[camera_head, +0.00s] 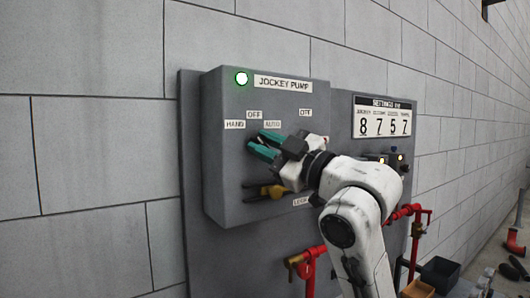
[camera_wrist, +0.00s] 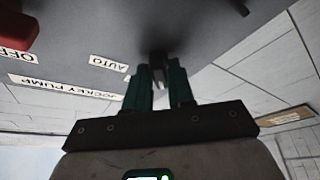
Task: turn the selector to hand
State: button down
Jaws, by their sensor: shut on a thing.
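A grey control box (camera_head: 225,180) marked JOCKEY PUMP is on the wall panel, with HAND (camera_head: 235,124), OFF (camera_head: 254,114) and AUTO (camera_head: 273,124) labels on its front. My gripper (camera_head: 257,142) is at the box face just below these labels. In the wrist view, its green fingers (camera_wrist: 159,75) are shut on a small dark selector knob (camera_wrist: 157,57), with the AUTO label (camera_wrist: 108,63) beside it. The fingers hide most of the knob, so I cannot tell which way it points.
A red knob (camera_wrist: 14,30) shows beside another OFF label in the wrist view. Red pipework (camera_head: 309,268) stands below the box.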

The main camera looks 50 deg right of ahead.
jog(key=shift+n, duration=0.5)
jog(key=c, duration=1.1)
grip_release()
jog(key=b+v, duration=1)
jog(key=shift+s, duration=0.4)
